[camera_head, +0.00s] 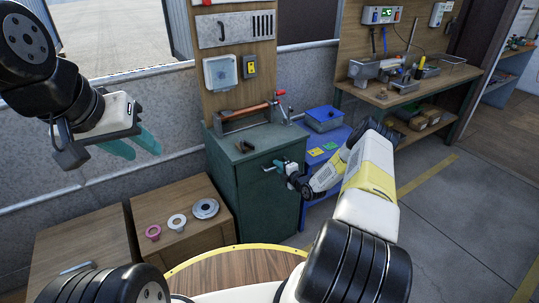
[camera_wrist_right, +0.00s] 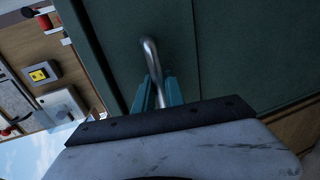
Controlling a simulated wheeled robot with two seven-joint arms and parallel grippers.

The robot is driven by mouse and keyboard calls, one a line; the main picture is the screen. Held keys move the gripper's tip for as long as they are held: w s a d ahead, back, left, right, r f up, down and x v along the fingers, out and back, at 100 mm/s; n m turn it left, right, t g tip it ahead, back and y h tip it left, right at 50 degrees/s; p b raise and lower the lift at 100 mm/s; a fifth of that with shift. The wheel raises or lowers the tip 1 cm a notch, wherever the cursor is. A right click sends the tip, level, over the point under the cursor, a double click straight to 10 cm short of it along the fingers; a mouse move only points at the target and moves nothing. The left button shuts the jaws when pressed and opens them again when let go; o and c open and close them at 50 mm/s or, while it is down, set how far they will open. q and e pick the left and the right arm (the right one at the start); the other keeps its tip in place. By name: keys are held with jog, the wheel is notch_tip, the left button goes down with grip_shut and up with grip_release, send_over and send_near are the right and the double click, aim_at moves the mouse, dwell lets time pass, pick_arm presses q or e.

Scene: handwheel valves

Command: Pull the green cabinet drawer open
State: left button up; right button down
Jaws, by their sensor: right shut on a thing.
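The green cabinet (camera_head: 265,190) stands in the middle of the head view, with tools on its top. Its dark green front (camera_wrist_right: 235,50) fills much of the right wrist view. A curved metal handle (camera_wrist_right: 150,52) stands out from that front. My right gripper (camera_wrist_right: 158,92) is shut on the handle, one teal finger on each side of it.
A wooden box (camera_head: 172,222) with rings on top stands left of the cabinet. A blue box (camera_head: 324,118) sits on a blue stand right of it. A round wooden table (camera_head: 220,276) lies in front. Open floor (camera_head: 440,230) is at the right.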

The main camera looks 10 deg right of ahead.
dwell(0.7)
jog(key=f+v, duration=0.2)
jog(key=v, duration=0.9)
jog(key=s+f+v, duration=0.1)
jog(key=f+v, duration=0.1)
jog(key=v, duration=0.8)
jog(key=shift+s+d+f, duration=0.2)
jog(key=shift+s+f, duration=0.05)
jog(key=shift+s, duration=0.05)
jog(key=c, duration=1.4)
grip_release()
jog(key=shift+c, duration=0.2)
jog(key=v, duration=0.7)
jog(key=shift+s, duration=0.35)
jog(key=shift+d+r, duration=0.1)
jog(key=shift+d, duration=0.05)
